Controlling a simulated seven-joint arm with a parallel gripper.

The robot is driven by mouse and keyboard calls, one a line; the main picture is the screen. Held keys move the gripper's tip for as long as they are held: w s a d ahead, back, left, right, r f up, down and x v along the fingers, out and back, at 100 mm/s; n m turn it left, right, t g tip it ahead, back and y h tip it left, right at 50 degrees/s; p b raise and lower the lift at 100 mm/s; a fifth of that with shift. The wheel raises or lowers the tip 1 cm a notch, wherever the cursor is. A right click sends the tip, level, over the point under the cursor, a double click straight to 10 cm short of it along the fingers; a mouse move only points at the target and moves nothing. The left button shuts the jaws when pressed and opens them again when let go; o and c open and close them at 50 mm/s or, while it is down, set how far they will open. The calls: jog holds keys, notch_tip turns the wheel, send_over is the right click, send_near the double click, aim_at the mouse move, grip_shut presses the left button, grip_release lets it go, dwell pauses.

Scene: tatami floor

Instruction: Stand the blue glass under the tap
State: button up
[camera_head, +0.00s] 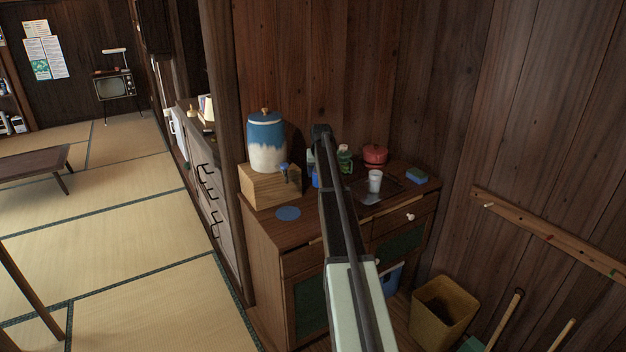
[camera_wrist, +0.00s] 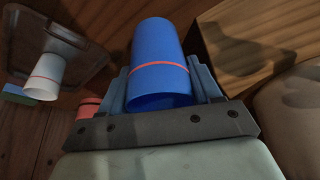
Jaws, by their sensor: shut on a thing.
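The blue glass (camera_wrist: 157,50) has an orange band and sits between the fingers of my gripper (camera_wrist: 160,85), which is shut on it. In the head view a bit of the blue glass (camera_head: 316,178) shows left of my arm; the arm hides the rest. A blue and white crock (camera_head: 266,145) stands on a wooden box (camera_head: 270,188) on the cabinet. Its tap (camera_head: 284,168) sticks out at the front right. A round blue mat (camera_head: 288,213) lies bare on the cabinet top below the tap. My gripper is to the right of the tap, apart from it.
A white glass (camera_head: 375,181) stands on a dark tray (camera_head: 392,190) right of my arm. Behind are a green-topped jar (camera_head: 344,155) and a red pot (camera_head: 375,155). A blue sponge (camera_head: 416,175) lies at the right. Cabinet top around the mat is clear.

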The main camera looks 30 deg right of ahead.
jog(key=shift+r, duration=0.7)
jog(key=s+a+f, duration=0.2)
jog(key=s+a, duration=0.5)
jog(key=s, duration=0.4)
jog(key=s+a+f+n, duration=0.1)
jog(key=s+a, duration=0.4)
jog(key=a, duration=0.7)
jog(key=s+a+f+n+y, duration=0.1)
jog(key=s+a, duration=0.4)
jog(key=a, duration=0.8)
jog(key=s+a+f+n+y, duration=0.1)
jog(key=s+a+n, duration=0.2)
jog(key=a, duration=1)
jog(key=shift+s+f+n, duration=0.2)
jog(key=shift+s+n, duration=0.1)
jog(key=shift+s, duration=0.9)
